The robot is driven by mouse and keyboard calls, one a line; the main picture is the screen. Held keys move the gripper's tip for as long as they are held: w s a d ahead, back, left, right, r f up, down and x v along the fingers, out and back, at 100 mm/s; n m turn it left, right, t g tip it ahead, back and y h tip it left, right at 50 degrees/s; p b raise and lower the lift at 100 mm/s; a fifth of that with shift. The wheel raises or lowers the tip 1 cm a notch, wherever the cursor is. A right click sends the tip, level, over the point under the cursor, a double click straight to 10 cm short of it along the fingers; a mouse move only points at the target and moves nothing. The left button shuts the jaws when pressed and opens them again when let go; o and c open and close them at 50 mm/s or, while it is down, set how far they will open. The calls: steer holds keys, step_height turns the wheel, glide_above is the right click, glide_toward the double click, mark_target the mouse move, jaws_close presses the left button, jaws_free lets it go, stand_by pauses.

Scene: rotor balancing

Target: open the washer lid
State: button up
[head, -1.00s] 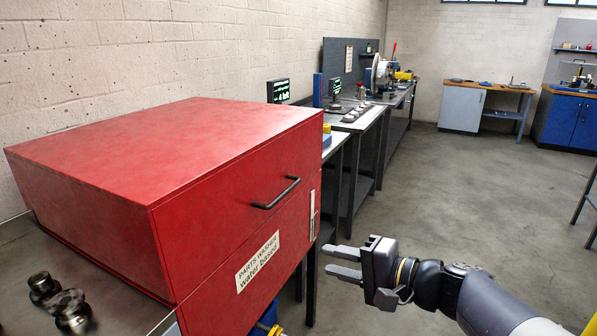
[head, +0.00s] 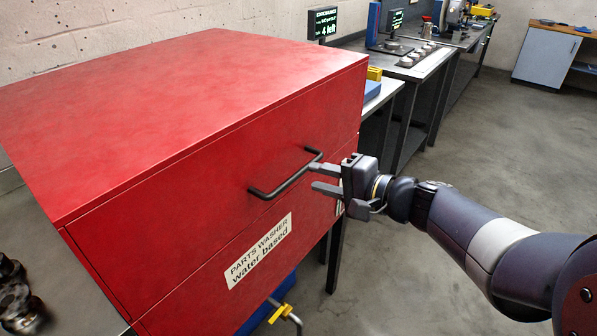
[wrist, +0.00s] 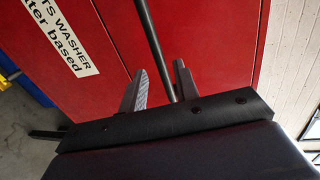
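The red parts washer (head: 290,270) has its lid (head: 200,110) shut, with only a thin seam along the front. A black bar handle (head: 285,183) sticks out from the lid's front; it also shows in the wrist view (wrist: 154,40). My gripper (head: 313,176) is at the handle's right end, in front of the red face. In the wrist view its two fingers (wrist: 160,75) are apart, and the bar runs down between them. Neither finger is clearly touching the bar. I cannot tell how deep the bar sits between them.
A white label (head: 258,251) is on the washer's front. Dark metal parts (head: 14,292) stand on a steel surface at lower left. A bench (head: 420,68) with a screen and small parts runs behind the washer. The floor (head: 470,140) to the right is clear.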

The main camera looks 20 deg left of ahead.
mark_target(302, 173)
steer(key=x, duration=0.5)
steer(key=shift+w+a, duration=0.2)
steer(key=shift+a, duration=0.15)
steer(key=shift+c, duration=0.3)
jaws_close()
